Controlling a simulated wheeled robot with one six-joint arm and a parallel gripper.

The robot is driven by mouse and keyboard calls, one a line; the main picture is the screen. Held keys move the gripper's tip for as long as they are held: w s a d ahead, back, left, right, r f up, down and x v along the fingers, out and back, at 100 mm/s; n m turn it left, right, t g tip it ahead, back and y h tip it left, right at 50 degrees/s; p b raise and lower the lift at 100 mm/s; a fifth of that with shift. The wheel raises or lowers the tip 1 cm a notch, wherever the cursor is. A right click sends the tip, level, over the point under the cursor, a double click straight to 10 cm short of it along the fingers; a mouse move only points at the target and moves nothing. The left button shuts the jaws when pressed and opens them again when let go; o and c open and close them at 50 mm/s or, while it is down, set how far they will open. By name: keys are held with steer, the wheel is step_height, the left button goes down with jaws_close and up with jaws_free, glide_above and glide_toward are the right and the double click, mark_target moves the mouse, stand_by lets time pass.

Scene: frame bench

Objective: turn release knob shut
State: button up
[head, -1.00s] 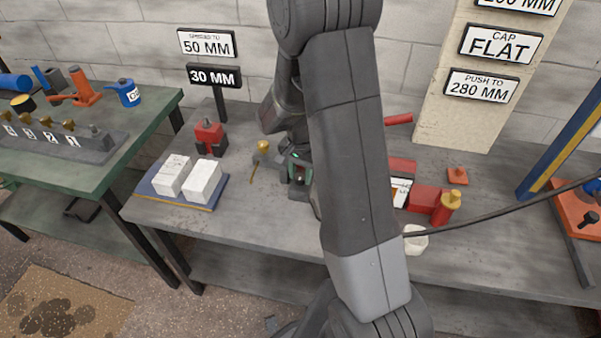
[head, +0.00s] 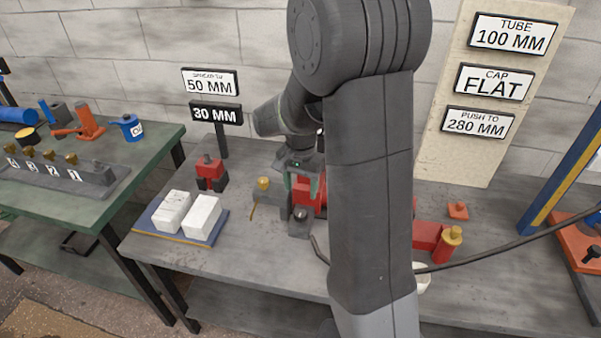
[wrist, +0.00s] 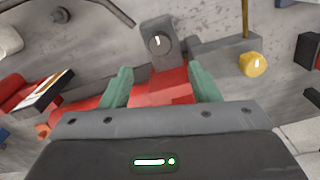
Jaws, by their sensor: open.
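The release knob (wrist: 157,42) is a dark round knob with a pale mark on its face, on a grey block at the front of the red pump body (wrist: 165,88). In the head view the knob (head: 300,214) shows just below my gripper. My gripper (wrist: 162,84) is open, with its two green fingers apart above the red body. Nothing is held between them. In the head view my gripper (head: 303,188) is partly seen, and my arm hides much of the red pump. The knob is apart from the fingertips.
A brass knob (wrist: 253,64) stands beside the grey block. White blocks (head: 203,216) lie on a blue tray at the left of the bench. A dark hose (head: 500,253) crosses the bench's right side.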

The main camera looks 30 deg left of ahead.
step_height(320, 180, up, 4)
steer(key=r, duration=0.1)
glide_above(300, 213)
steer(key=shift+f, duration=0.25)
stand_by(0.3)
step_height(300, 213, down, 14)
stand_by(0.6)
steer(key=shift+r, duration=0.1)
